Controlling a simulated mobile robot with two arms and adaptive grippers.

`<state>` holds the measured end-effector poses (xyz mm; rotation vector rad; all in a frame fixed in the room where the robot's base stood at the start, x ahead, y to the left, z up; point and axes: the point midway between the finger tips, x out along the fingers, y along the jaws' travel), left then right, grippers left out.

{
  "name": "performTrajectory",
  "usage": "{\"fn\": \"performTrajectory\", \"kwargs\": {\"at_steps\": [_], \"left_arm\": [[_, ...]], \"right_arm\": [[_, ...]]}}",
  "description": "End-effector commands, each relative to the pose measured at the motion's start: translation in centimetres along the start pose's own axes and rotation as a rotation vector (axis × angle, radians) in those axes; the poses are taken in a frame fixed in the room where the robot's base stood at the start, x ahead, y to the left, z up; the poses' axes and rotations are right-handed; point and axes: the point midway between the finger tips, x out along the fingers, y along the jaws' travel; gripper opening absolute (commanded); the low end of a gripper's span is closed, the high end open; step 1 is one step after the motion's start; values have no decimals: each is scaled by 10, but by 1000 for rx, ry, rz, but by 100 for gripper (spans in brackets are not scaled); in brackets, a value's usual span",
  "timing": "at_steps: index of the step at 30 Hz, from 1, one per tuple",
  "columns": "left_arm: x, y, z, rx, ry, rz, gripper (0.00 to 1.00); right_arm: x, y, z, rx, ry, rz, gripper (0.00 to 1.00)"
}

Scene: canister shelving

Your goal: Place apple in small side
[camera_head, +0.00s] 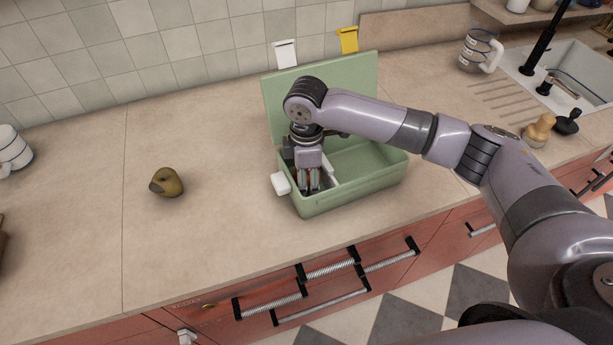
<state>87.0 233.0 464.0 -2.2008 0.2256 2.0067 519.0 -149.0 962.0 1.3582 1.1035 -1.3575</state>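An open green box (352,194) stands on the counter with its lid (335,82) raised at the back. A white divider (331,171) splits it into a small left side and a larger right side. My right gripper (308,188) points down into the small left side. Its fingers are partly hidden by the box wall, and I cannot tell whether they are open or shut. No apple can be clearly made out; the inside of the small side is mostly hidden by the gripper. The visible part of the larger side looks empty. My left gripper is not in view.
A brownish-green fruit-like object (166,182) lies on the counter left of the box. A white latch (281,183) sticks out at the box's left. A striped mug (478,50) and a sink (570,72) are at the back right. The counter between fruit and box is clear.

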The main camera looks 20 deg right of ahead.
Motion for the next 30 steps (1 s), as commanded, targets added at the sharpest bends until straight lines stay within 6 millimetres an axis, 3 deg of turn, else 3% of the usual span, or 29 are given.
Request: {"fn": "performTrajectory", "kwargs": {"at_steps": [2, 3, 6, 15, 19, 30], "left_arm": [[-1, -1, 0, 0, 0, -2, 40], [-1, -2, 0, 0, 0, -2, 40], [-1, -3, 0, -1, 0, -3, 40], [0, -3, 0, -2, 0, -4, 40], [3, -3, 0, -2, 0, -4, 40], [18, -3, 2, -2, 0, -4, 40]], "right_arm": [[2, 0, 0, 1, 0, -1, 20], [2, 0, 0, 1, 0, 0, 55], [2, 0, 0, 1, -1, -1, 61], [1, 0, 0, 0, 0, 0, 61], [-9, 0, 0, 0, 2, 1, 61], [-84, 1, -1, 0, 2, 3, 61]]}}
